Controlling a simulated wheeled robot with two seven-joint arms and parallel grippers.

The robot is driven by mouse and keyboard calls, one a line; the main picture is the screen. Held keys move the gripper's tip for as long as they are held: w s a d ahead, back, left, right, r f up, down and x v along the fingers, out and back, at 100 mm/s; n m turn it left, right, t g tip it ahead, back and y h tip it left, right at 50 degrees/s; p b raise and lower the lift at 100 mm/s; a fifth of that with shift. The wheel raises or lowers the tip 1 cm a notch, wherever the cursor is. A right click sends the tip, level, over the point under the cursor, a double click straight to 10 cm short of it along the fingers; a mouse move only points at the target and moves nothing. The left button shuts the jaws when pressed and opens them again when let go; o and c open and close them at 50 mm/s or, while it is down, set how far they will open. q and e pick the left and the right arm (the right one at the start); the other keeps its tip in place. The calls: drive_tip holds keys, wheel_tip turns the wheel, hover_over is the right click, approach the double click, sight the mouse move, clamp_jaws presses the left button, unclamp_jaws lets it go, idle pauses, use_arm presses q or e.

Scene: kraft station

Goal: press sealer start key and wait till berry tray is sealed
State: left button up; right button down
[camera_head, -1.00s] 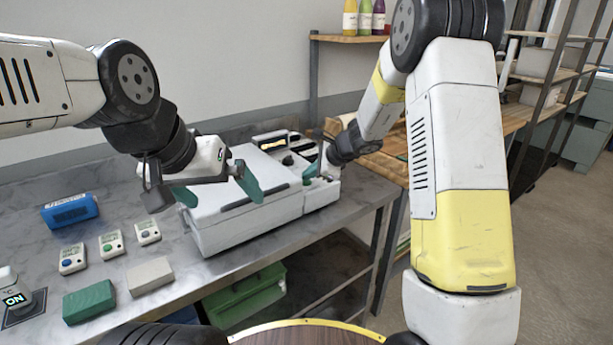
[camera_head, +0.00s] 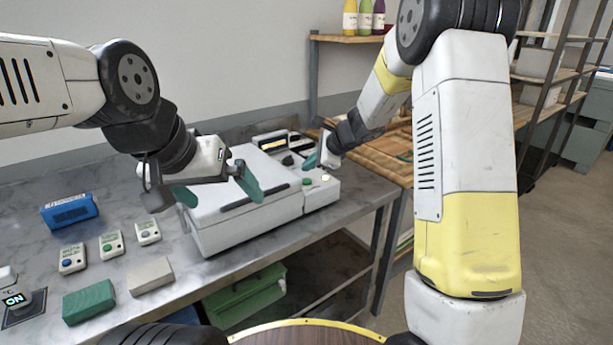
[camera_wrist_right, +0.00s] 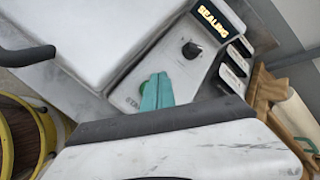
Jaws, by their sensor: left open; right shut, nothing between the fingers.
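The white sealer (camera_head: 245,200) stands on the steel bench with its lid down. Its display (camera_wrist_right: 212,22) reads "SEALING" in the right wrist view. The green start key (camera_head: 308,181) is on the panel at its right side. No berry tray shows; the closed lid hides the inside. My right gripper (camera_head: 314,161) is shut and empty, a little above the panel near the key. Its green fingers also show in the right wrist view (camera_wrist_right: 157,92), beside a partly hidden "STA" label. My left gripper (camera_head: 217,190) is open, its fingers spread over the lid.
A blue device (camera_head: 70,212), several small button boxes (camera_head: 111,244), a green block (camera_head: 89,301) and a grey block (camera_head: 150,275) lie on the bench to the left. A black knob (camera_wrist_right: 190,50) is on the panel. A green crate (camera_head: 245,303) sits below.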

sight(309, 182)
drive_tip(key=shift+r, duration=1.8)
drive_tip(key=shift+s+r, duration=0.2)
drive_tip(key=s+d+r+n, duration=0.2)
drive_tip(key=s+r+n, duration=0.25)
drive_tip(key=s, duration=0.35)
drive_tip(key=s+d+r+n, duration=0.2)
drive_tip(key=s+r+n, duration=0.25)
drive_tip(key=s, duration=0.25)
drive_tip(key=s+d+n+h, duration=0.2)
drive_tip(key=s+d+n, duration=0.2)
drive_tip(key=s, duration=0.6)
drive_tip(key=s+d+n+h, duration=0.2)
drive_tip(key=s+d+n, duration=0.3)
drive_tip(key=s, duration=0.4)
drive_tip(key=shift+s+d+h, duration=0.25)
drive_tip(key=shift+s+h, duration=0.05)
drive_tip(key=shift+s, duration=0.1)
